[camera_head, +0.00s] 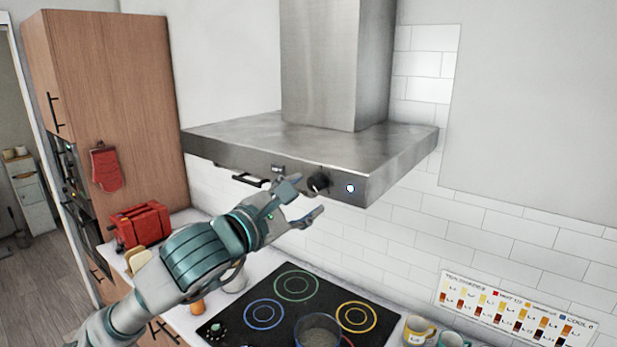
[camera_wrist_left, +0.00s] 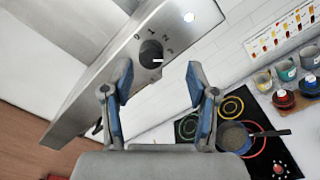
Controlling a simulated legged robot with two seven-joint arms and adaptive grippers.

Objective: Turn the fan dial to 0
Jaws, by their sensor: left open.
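The fan dial (camera_head: 318,184) is a dark round knob on the front edge of the steel range hood (camera_head: 240,150). In the left wrist view the dial (camera_wrist_left: 150,52) has the numbers 0 to 3 around it, and its white mark lies on its right side, nearer the 3 than the 0. My left gripper (camera_head: 308,199) is open and empty, just in front of and slightly below the dial. In the left wrist view its fingertips (camera_wrist_left: 159,72) are spread, with the dial seen between and beyond them. My right gripper is not in view.
A round white light (camera_head: 350,188) sits right of the dial. A small handle (camera_head: 250,181) is left of it on the hood. Below are the cooktop (camera_head: 255,340) with a pan (camera_head: 318,330), mugs (camera_head: 419,330) and a red toaster (camera_head: 140,225).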

